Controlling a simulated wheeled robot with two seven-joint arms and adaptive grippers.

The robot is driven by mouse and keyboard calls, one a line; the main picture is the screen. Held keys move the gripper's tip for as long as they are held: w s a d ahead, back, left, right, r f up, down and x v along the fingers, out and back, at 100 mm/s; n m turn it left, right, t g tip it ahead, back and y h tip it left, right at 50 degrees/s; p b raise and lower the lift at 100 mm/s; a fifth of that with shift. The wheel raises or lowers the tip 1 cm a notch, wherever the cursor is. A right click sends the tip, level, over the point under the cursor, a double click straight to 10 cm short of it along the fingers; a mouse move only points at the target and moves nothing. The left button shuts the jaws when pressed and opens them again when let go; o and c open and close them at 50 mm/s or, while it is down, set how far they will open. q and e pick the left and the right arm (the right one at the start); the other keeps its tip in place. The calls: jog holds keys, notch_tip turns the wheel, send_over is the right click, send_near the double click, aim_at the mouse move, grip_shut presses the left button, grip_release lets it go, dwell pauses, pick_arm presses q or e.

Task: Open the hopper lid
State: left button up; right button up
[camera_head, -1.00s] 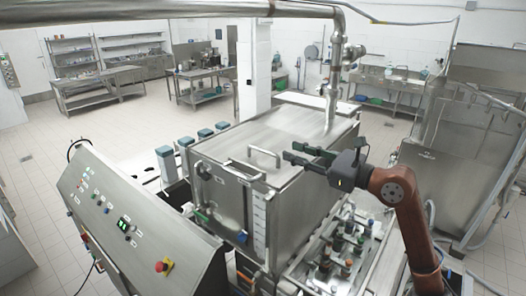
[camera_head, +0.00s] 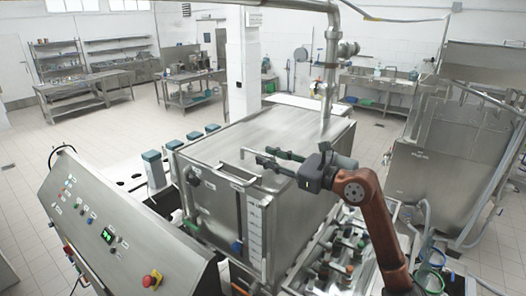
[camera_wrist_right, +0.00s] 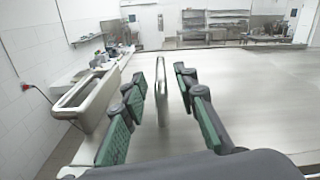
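The hopper lid (camera_head: 285,130) is the flat steel top of the large steel box, and it lies closed. A steel bar handle (camera_head: 250,151) stands on its front left part, partly covered by my gripper. My right gripper (camera_head: 265,156) reaches over the lid from the right, with its fingertips at the handle. In the right wrist view, the gripper (camera_wrist_right: 160,105) is open, with green-padded fingers on either side of the upright handle (camera_wrist_right: 162,78). Gaps show between the handle and both fingers. My left gripper is not in view.
A control panel (camera_head: 122,232) with a red knob stands front left. A vertical steel pipe (camera_head: 327,85) rises by the lid's back right corner. Bottles and fittings (camera_head: 345,250) crowd the area below my right arm.

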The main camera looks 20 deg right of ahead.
jog(key=shift+p+x, duration=0.35)
jog(key=shift+x, duration=0.8)
grip_shut()
